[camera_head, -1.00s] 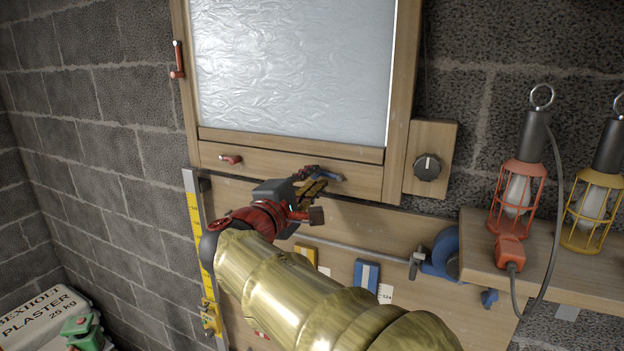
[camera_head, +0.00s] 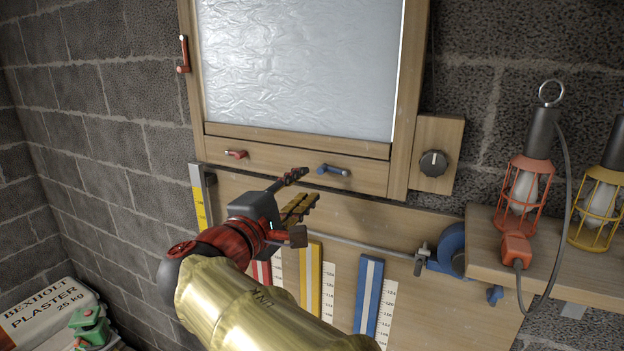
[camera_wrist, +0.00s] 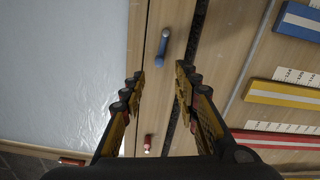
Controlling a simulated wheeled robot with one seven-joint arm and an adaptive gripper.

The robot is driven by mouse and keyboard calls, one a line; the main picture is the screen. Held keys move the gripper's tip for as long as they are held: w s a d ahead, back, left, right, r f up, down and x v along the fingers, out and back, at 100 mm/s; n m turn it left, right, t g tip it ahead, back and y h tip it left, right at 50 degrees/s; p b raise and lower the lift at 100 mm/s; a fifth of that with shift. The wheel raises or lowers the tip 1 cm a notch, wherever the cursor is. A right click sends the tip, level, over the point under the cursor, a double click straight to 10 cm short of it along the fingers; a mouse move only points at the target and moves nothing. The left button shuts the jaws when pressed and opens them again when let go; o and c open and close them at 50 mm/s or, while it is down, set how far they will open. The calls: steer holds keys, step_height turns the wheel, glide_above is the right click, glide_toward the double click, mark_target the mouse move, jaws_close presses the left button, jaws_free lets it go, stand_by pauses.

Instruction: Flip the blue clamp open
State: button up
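The blue clamp (camera_head: 334,170) is a small lever on the wooden rail below the foil-like panel, lying nearly along the rail. The wrist view also shows the blue clamp (camera_wrist: 163,47), beyond the fingertips and roughly between their lines. My gripper (camera_head: 303,187) is open and empty, just left of the clamp and apart from it in the head view. In the wrist view both fingers of my gripper (camera_wrist: 161,75) stand apart with nothing between the tips. Whether the clamp's underside touches the rail is too small to tell.
A red clamp (camera_head: 236,154) sits on the same rail to the left; another red lever (camera_head: 183,55) is on the frame's left side. A dial box (camera_head: 433,162) is right. Below are a metal rod and coloured strips (camera_head: 368,295). Caged lamps (camera_head: 522,190) stand on the right shelf.

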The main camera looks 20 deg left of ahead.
steer(key=s, duration=0.4)
steer(key=shift+s+a, duration=0.15)
steer(key=shift+a, duration=0.05)
